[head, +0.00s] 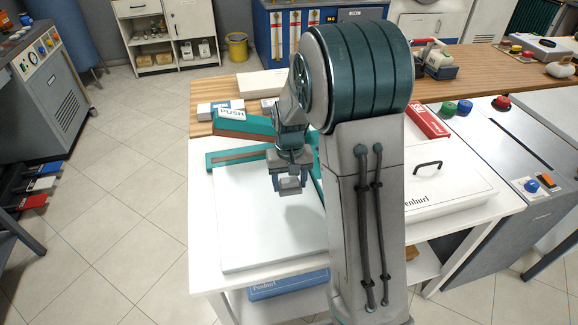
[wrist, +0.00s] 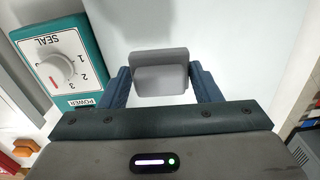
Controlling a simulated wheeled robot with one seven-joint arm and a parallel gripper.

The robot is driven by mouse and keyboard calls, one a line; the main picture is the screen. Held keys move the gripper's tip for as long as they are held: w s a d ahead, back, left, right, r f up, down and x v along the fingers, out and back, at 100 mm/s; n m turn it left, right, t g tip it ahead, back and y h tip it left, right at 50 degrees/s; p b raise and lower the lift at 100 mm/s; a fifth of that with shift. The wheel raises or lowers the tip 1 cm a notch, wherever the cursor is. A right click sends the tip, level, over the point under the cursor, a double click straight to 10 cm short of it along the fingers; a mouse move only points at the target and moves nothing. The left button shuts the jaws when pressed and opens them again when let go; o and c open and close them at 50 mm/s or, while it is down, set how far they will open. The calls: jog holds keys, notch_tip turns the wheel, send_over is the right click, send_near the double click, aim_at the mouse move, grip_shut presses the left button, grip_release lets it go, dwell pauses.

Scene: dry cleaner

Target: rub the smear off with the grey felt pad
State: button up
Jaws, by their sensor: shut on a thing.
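My gripper (head: 290,184) is shut on the grey felt pad (head: 291,183), just above or on a white board (head: 255,235) on the table. In the wrist view the pad (wrist: 160,80) sits between the two blue fingers of my gripper (wrist: 162,88), with a pale surface behind it. I cannot tell whether the pad touches the board. No smear shows clearly on the visible part of the board; my arm hides some of its right side.
A teal sealer (head: 240,157) runs along the board's far edge; its SEAL dial (wrist: 62,68) shows at the left in the wrist view. A PUSH box (head: 232,113) stands behind it. A white case (head: 445,190) lies right of my arm.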

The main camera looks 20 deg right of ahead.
jog(key=shift+r+p, duration=0.8)
jog(key=shift+r, duration=0.7)
jog(key=shift+s+a+f, duration=0.1)
